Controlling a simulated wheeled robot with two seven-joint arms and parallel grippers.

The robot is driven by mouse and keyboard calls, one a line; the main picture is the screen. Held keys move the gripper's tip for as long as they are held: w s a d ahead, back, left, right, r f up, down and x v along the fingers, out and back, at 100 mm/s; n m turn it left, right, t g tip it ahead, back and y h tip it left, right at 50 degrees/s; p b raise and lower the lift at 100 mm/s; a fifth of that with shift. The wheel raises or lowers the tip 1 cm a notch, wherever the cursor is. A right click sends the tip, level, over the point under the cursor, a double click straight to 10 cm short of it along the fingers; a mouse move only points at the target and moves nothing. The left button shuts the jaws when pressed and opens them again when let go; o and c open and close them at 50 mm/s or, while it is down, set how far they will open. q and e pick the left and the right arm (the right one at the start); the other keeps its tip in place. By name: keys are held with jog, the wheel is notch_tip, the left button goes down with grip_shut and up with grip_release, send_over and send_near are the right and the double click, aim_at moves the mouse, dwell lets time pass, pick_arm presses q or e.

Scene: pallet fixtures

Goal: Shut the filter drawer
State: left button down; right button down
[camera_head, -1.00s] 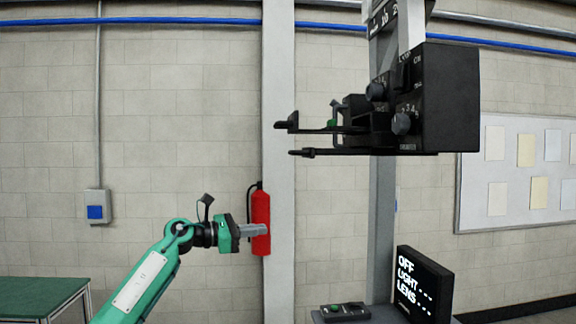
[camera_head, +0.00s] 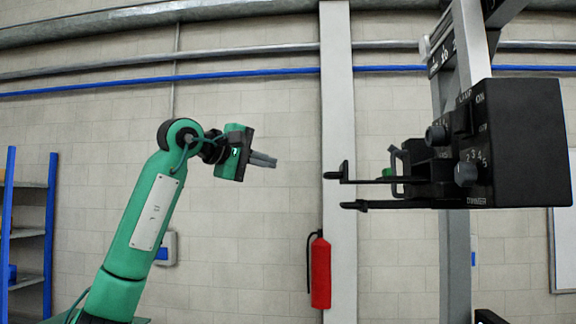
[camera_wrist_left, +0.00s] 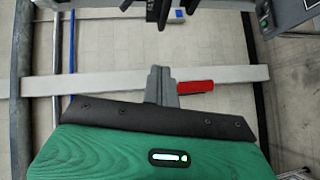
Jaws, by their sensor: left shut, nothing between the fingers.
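A black enlarger-like head (camera_head: 530,140) with knobs and lettering hangs on a column at the right of the head view. Two dark parts stick out from its left side. The upper, flat one, with an upturned end, looks like the filter drawer (camera_head: 360,181), pulled out; the lower is a thin rod-like piece (camera_head: 385,204). My left gripper (camera_head: 275,162) is shut and empty, left of the drawer's end with a clear gap and slightly higher in the picture. Its closed fingers (camera_wrist_left: 161,72) also show in the left wrist view. My right gripper is out of view.
A red fire extinguisher (camera_head: 320,271) hangs by a pale pillar (camera_head: 338,120) behind. A blue shelf rack (camera_head: 50,230) stands at far left. Dark parts (camera_wrist_left: 160,10) hang at the top of the left wrist view. The air between gripper and drawer looks free.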

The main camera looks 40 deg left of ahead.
pick_arm(q)
jog(key=w+d+f+p, duration=0.2)
jog(key=w+d+p, duration=0.2)
jog(key=w, duration=0.6)
jog(key=shift+w+d, duration=0.25)
jog(key=shift+d, duration=0.4)
jog(key=shift+f, duration=0.1)
